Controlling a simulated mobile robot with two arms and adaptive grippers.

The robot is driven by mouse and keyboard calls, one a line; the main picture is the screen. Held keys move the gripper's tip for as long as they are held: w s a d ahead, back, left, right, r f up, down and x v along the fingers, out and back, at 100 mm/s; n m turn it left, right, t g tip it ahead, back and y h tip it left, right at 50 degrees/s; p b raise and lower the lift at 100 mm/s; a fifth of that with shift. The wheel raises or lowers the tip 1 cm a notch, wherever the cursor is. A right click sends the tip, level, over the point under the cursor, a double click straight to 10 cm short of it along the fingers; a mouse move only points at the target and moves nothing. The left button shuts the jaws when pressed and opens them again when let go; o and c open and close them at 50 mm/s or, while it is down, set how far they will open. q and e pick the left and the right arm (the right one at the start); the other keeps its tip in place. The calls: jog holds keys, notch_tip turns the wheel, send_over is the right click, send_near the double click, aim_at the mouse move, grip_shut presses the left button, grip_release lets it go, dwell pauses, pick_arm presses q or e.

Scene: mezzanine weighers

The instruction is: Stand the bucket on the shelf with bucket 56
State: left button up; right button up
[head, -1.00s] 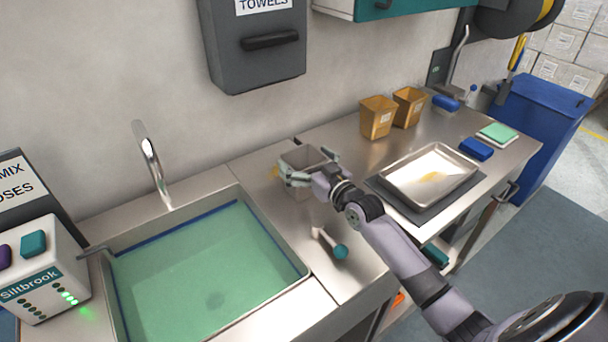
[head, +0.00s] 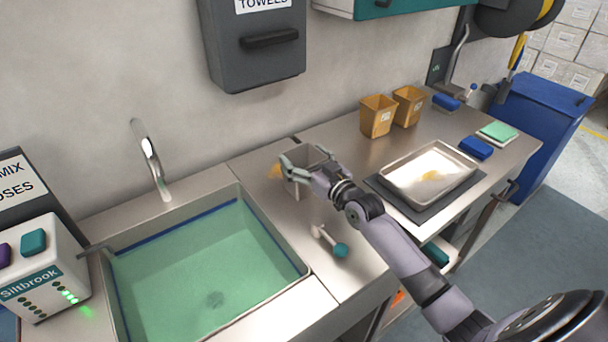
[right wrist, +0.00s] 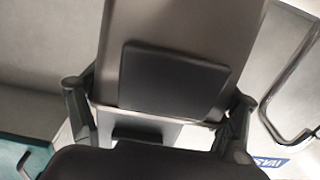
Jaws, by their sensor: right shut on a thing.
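A grey, open-topped bucket (head: 300,183) is on or just above the steel counter right of the sink; I cannot tell whether its base touches. My right gripper (head: 296,168) is shut on it. In the right wrist view the grey bucket (right wrist: 185,28) fills the middle, with a dark square panel on its face and a finger of my right gripper (right wrist: 158,118) at each side. Two orange-brown buckets, a left one (head: 377,119) and a right one (head: 409,107), stand by the wall; their labels are too small to read. My left gripper is not in view.
A sink (head: 210,270) with greenish water lies left. A steel tray (head: 430,174) on a dark mat, blue blocks and a green pad occupy the right counter. A teal-knobbed lever (head: 340,250) stands in front. A shelf (head: 455,258) shows below the counter. A blue bin (head: 540,130) stands right.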

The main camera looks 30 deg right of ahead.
jog(key=c, duration=0.4)
jog(key=shift+r, duration=0.1)
jog(key=shift+c, duration=0.2)
jog(key=shift+r, duration=0.1)
